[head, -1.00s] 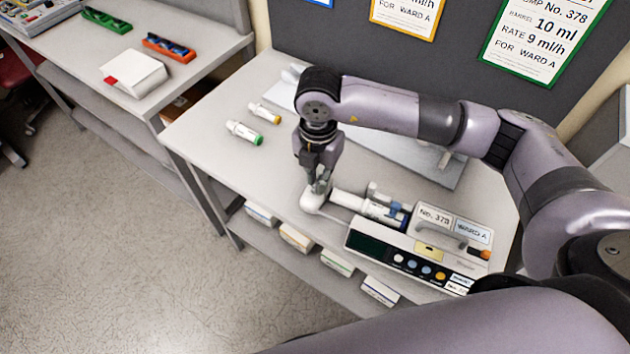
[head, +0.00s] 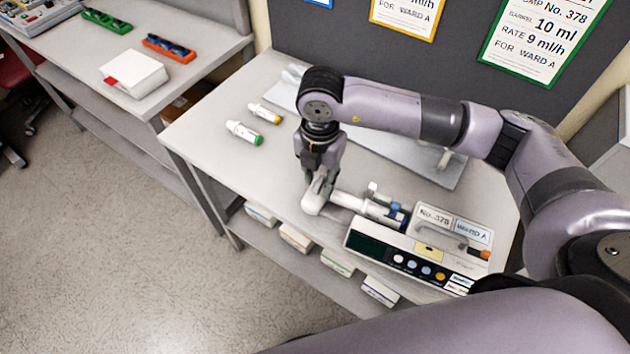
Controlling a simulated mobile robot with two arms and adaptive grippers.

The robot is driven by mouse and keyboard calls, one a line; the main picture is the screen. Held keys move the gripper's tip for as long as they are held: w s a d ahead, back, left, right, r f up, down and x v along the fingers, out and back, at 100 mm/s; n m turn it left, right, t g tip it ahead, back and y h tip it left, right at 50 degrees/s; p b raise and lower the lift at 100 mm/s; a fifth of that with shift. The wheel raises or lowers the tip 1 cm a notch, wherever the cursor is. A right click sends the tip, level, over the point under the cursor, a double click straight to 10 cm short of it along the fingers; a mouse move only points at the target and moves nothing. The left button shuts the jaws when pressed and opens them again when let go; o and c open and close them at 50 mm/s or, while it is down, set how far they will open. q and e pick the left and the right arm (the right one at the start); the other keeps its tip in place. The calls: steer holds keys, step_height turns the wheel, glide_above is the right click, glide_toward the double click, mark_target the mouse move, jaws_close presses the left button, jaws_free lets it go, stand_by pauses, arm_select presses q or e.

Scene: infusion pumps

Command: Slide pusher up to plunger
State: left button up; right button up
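The syringe pump (head: 370,248), with a dark screen and colored buttons, stands at the front right of the table. A syringe (head: 378,210) lies along its back side, its white plunger end (head: 343,200) pointing left. The pusher (head: 312,206), a white rounded block, is at the pump's left end beside the plunger end. From this angle I cannot tell whether they touch. My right gripper (head: 318,190) points down at the pusher, its fingertips at the pusher's top. Whether the fingers are closed on it is unclear. My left gripper is not in view.
Two loose syringes, one green-tipped (head: 244,133) and one orange-tipped (head: 265,114), lie at the table's left. A grey panel (head: 400,155) is behind my arm. Boxes (head: 296,238) stand on the shelf below. The table's left front is clear.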

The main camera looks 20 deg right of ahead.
mark_target(319, 183)
steer(key=shift+r+p, duration=1.95)
steer(key=shift+r, duration=1.55)
steer(key=shift+f, duration=0.1)
